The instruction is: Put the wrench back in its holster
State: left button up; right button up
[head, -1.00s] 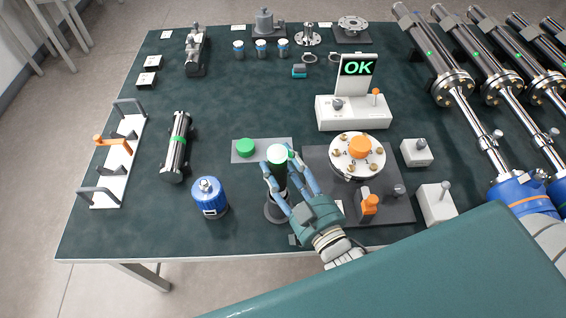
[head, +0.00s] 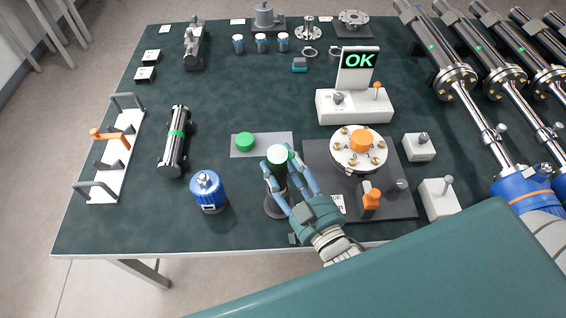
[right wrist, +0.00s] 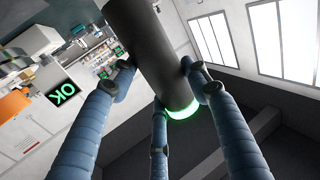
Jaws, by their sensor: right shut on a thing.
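The wrench, a dark upright cylinder with a pale, green-lit cap (head: 277,153), stands near the front middle of the table. My right gripper (head: 284,168) is shut on it, with blue fingers around its upper part. In the right wrist view the wrench's dark body (right wrist: 150,50) lies between the fingers, with a glowing green ring at its end. A dark round holster (head: 274,208) is right below the wrench. The fingers partly hide where they meet, so I cannot tell whether the wrench is fully seated. My left gripper is out of view.
A blue canister (head: 208,192) stands left of the holster. A grey plate with a green button (head: 245,142) lies behind. Right of my gripper is a dark plate with a round bolted flange (head: 358,150); behind it is a white box with an OK screen (head: 359,62).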

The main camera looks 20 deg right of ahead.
jog(key=shift+f, duration=0.4)
jog(key=o, duration=1.3)
jog(key=shift+f, duration=0.25)
jog(key=s+d, duration=0.1)
jog(key=s, duration=1.1)
jog(key=shift+d+r, duration=0.3)
